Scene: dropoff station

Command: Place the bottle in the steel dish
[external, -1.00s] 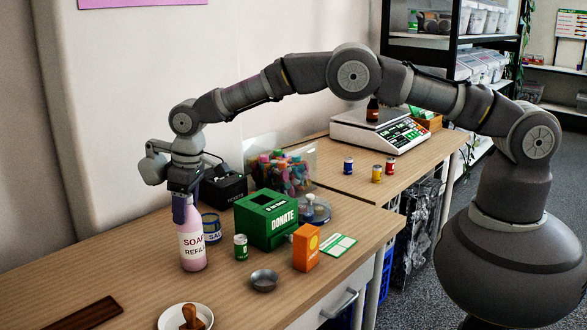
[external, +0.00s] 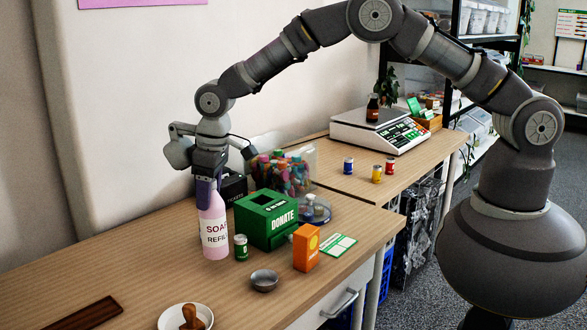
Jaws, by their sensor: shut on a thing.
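The pink soap refill bottle (external: 214,240) stands upright at the left of the green donation box, with a white label facing the camera. My gripper (external: 208,192) points down and is shut on the bottle's top, hiding its neck. I cannot tell whether its base touches the table or is slightly above it. The steel dish (external: 264,281) is a small round grey bowl on the table, to the right of the bottle and nearer the camera. It looks empty.
A small green can (external: 241,247) stands close beside the bottle. The green donation box (external: 267,221) and an orange carton (external: 306,248) stand behind and right of the dish. A white plate (external: 172,322) with a wooden stamp is at the front. The table's left is mostly clear.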

